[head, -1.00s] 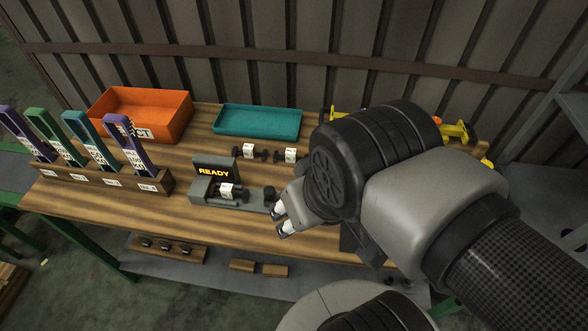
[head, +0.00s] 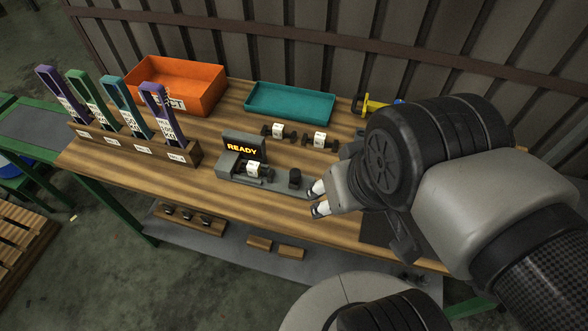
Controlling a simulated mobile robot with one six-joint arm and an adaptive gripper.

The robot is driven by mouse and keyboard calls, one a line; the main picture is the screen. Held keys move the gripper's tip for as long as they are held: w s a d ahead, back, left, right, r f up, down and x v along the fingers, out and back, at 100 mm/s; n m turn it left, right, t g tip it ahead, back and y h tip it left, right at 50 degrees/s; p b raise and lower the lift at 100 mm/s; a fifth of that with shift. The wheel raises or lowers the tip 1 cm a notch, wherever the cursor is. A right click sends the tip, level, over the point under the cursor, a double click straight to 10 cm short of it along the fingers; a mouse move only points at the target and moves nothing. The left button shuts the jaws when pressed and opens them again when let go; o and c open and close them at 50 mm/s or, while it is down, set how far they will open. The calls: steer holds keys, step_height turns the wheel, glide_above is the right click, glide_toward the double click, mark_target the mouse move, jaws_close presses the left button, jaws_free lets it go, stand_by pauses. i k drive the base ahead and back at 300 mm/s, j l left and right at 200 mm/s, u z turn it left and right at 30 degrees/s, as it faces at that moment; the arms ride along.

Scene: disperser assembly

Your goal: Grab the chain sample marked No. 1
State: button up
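Three small dark samples with white labels show in the head view; the label numbers are too small to read, so I cannot tell which is No. 1. One sample (head: 257,169) sits in the grey test device (head: 232,166), whose screen reads READY. Two more samples, a left one (head: 278,131) and a right one (head: 319,140), lie side by side on the table behind the device. My gripper (head: 319,199) is right of the device, close to its dark post (head: 295,178). Its two pale fingertips are apart, with nothing seen between them.
A teal tray (head: 290,117) and an orange bin (head: 218,97) stand along the back. A wooden rack (head: 135,147) holds several coloured, labelled strips at left. A yellow-handled thing (head: 376,106) is partly hidden behind my arm. The wooden table (head: 215,198) is clear in front.

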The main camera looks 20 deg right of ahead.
mark_target(254, 169)
steer(key=i+j+z, duration=0.15)
steer(key=j+z, duration=0.15)
steer(key=i+j+z, duration=0.15)
steer(key=j+z, duration=0.5)
steer(key=j, duration=0.2)
steer(key=i, duration=0.05)
